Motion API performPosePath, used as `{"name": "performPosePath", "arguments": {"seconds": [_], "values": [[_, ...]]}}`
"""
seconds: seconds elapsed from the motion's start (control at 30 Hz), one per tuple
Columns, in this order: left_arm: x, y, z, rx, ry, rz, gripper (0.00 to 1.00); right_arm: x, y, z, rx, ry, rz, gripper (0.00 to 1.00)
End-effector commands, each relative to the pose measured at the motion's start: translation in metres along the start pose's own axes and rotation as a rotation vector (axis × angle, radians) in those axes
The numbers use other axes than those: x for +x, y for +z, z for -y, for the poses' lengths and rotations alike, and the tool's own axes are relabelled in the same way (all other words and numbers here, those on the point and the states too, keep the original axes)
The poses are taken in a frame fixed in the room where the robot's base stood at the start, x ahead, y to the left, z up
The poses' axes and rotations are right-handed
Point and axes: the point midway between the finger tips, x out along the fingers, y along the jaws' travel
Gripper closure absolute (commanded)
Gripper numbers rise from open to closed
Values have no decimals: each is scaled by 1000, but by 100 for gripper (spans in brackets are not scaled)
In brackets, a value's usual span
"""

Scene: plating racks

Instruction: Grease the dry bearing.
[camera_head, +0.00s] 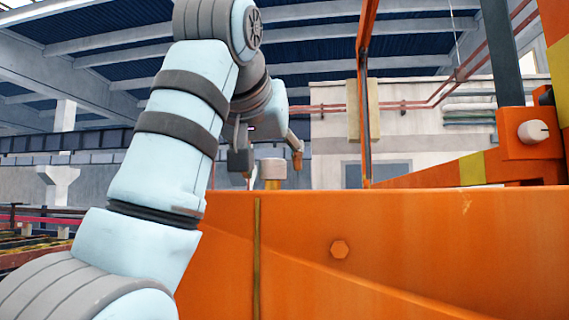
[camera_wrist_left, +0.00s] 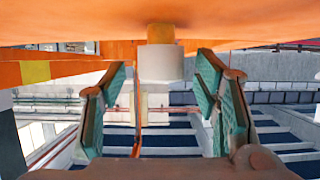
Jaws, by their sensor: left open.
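A pale cylindrical cap (camera_head: 272,167) sits on a short brass-coloured stub (camera_head: 272,185) at the top edge of the orange machine housing (camera_head: 400,235). In the left wrist view, which is upside down, the cap (camera_wrist_left: 161,63) and stub (camera_wrist_left: 160,33) also show against the orange surface. My left gripper (camera_head: 270,172) is open above the housing, its fingers to either side of the cap. In the left wrist view the gripper (camera_wrist_left: 163,72) has green-padded fingers, with a visible gap on each side of the cap. I cannot make out which bearing is dry. My right gripper is out of view.
An orange upright post (camera_head: 364,100) rises behind the housing. A thick orange frame with a box and pale knob (camera_head: 533,131) stands at the right. A railing (camera_head: 40,215) is far left.

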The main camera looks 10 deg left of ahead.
Motion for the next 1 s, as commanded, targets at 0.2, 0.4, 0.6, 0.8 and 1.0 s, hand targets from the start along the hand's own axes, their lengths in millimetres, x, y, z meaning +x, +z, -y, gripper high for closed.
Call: {"name": "performPosePath", "arguments": {"seconds": [0.2,0.4,0.6,0.8,1.0], "values": [[25,-1,1,-1,-2,-1,44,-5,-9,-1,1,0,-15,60],[26,-1,2,-1,-2,-1,44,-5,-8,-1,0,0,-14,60],[26,-1,2,-1,-3,-1,73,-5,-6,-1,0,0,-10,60],[26,0,2,-1,-2,-1,93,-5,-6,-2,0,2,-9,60],[26,0,2,9,23,0,93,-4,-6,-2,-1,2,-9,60]]}}
